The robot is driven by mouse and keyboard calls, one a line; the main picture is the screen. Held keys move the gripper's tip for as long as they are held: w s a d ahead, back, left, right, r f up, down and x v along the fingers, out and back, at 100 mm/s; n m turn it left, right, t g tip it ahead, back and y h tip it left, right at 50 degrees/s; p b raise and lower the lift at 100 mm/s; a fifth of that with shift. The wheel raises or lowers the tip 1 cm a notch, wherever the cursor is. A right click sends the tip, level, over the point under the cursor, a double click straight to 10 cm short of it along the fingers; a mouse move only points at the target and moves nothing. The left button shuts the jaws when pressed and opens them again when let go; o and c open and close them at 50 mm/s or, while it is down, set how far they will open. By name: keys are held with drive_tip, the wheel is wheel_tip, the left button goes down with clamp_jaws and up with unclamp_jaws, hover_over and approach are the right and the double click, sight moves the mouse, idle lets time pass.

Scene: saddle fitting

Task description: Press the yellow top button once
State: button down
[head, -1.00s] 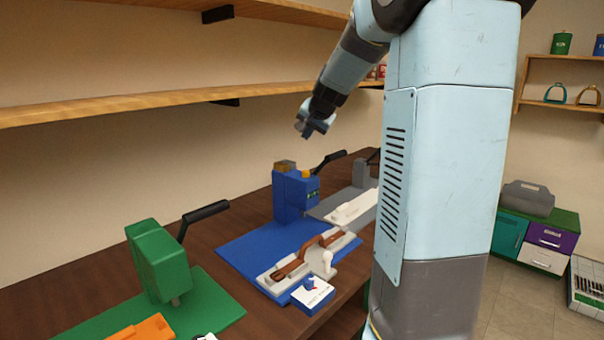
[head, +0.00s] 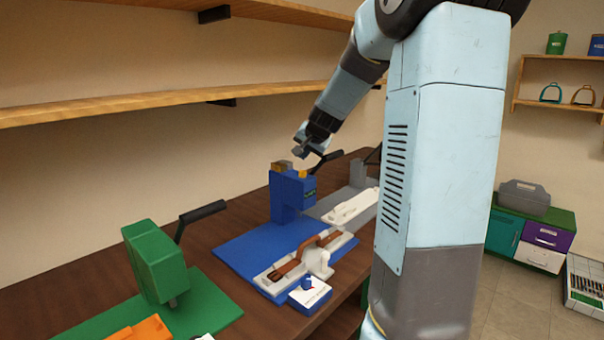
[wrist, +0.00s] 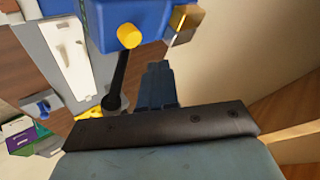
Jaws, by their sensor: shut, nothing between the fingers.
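The yellow top button (wrist: 129,36) is a round knob on top of the blue press (wrist: 100,20). It also shows in the head view (head: 303,174) at the front of the top of the blue press (head: 291,198). My gripper (head: 303,147) is above the press top in the head view, apart from the button. In the wrist view the shut, empty fingers (wrist: 157,70) point toward the press, to the right of and below the button. A gold-brown block (wrist: 182,24) sits at the press's other edge, and it shows beside the button in the head view (head: 282,166).
A black lever handle (wrist: 118,75) sticks out from the press near my fingers. A wooden shelf (head: 220,93) runs along the wall behind. A green press (head: 155,262) stands at left and a grey one (head: 358,173) at right. A blue mat (head: 235,250) lies below.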

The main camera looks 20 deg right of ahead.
sight(304, 172)
drive_tip(key=shift+f, duration=1.2)
drive_tip(key=shift+f, duration=0.95)
idle(2.2)
idle(0.3)
drive_tip(key=shift+r, duration=1.05)
drive_tip(key=shift+r, duration=0.1)
drive_tip(key=shift+r, duration=2.4)
